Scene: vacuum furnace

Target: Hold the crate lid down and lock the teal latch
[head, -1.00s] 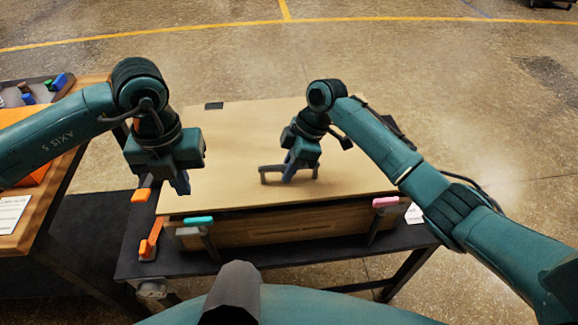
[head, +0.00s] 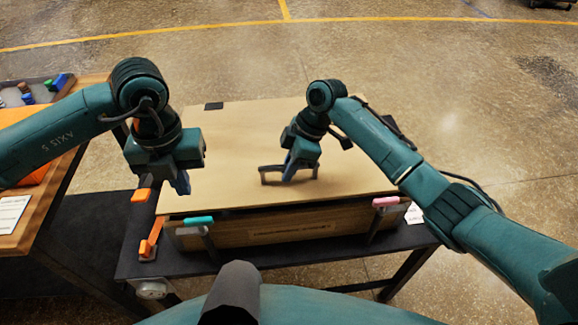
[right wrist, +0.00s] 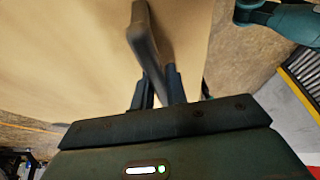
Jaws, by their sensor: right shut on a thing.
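The wooden crate (head: 285,230) stands on a dark bench, with its flat tan lid (head: 240,140) on top. The teal latch (head: 198,221) is at the crate's front left, and a pink latch (head: 386,202) is at the front right. My right gripper (head: 291,178) is shut on the lid's handle (head: 271,172); the handle also runs between its fingers in the right wrist view (right wrist: 143,42). My left gripper (head: 182,185) hangs over the lid's left part, behind the teal latch and apart from it. Its finger gap is hard to make out.
An orange clamp (head: 150,240) stands on the dark bench (head: 130,262) left of the crate. A wooden table (head: 50,200) with a bin of small items (head: 35,92) is at the left. A round gauge (head: 151,289) sits at the bench's front. Open floor lies beyond.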

